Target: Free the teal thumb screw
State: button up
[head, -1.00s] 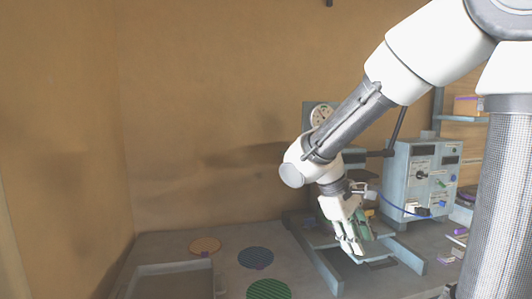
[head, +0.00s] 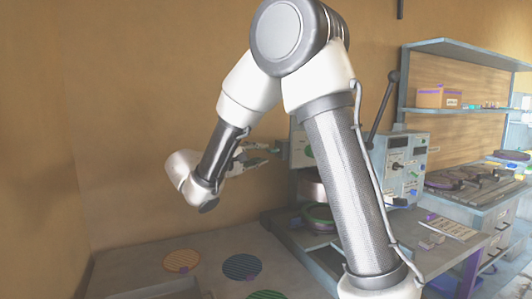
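My gripper (head: 272,153) is at the left of the press, in front of the wall, with its fingers pointing right toward the press's upright panel (head: 301,150). Its two fingers look spread, with nothing seen between them. The press has a round metal block (head: 311,187) above a green-edged round piece (head: 318,216). A long dark lever (head: 383,108) rises from it. My own arm link covers much of the press's middle and right. I cannot make out the teal thumb screw; it may be hidden or too small.
A pale blue control box (head: 408,160) with knobs stands right of the press. Orange (head: 182,261), blue (head: 242,267) and green (head: 267,295) round mats lie on the bench at the front left. A shelf with a cardboard box (head: 438,97) stands at the right.

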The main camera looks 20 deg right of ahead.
aim_at(268, 151)
jog(key=x, duration=0.5)
grip_shut()
